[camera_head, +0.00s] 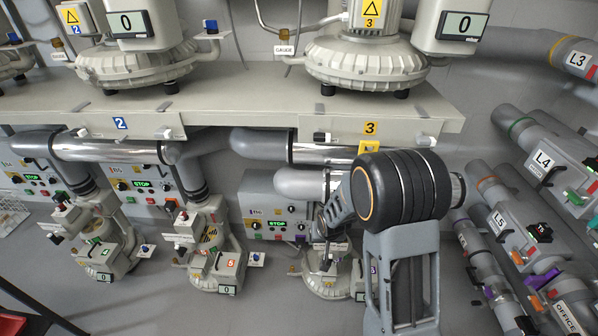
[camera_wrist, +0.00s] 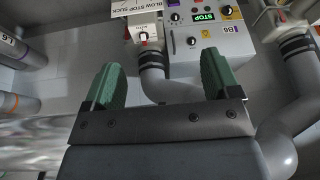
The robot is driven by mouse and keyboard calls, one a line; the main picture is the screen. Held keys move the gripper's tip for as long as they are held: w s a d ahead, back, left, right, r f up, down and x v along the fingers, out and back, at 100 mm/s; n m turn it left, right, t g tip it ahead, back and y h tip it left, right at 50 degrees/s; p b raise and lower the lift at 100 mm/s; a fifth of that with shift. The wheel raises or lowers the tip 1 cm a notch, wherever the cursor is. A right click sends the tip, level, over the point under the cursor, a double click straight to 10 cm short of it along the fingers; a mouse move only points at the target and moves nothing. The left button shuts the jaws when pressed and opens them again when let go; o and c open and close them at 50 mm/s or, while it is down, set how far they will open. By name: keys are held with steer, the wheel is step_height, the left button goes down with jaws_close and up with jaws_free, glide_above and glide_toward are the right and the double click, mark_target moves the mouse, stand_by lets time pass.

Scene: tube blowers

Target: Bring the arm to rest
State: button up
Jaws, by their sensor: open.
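My gripper (camera_wrist: 160,83) shows in the wrist view with two green fingers spread wide apart. Nothing is held between them. It points toward a grey control box (camera_wrist: 208,48) with a lit green STOP display and a B6 label, and a grey pipe bend shows between the fingers. In the head view my arm is bent in front of the right-hand machines, and my gripper is mostly hidden behind the arm. The same control box (camera_head: 268,212) shows there just left of my arm.
A grey shelf (camera_head: 230,92) carries large blowers numbered 2 (camera_head: 135,62) and 3 (camera_head: 365,60). Smaller blowers (camera_head: 213,240) stand below it. Labelled pipes L4 (camera_head: 545,165) and L5 (camera_head: 500,225) run at the right. Bare grey floor (camera_head: 180,305) shows at the lower left.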

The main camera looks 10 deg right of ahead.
steer(key=s+r+n, duration=0.1)
steer(key=s+r, duration=1.6)
steer(key=r, duration=0.4)
steer(key=shift+s+d+g, duration=0.15)
steer(key=shift+s+g, duration=0.15)
stand_by(1.0)
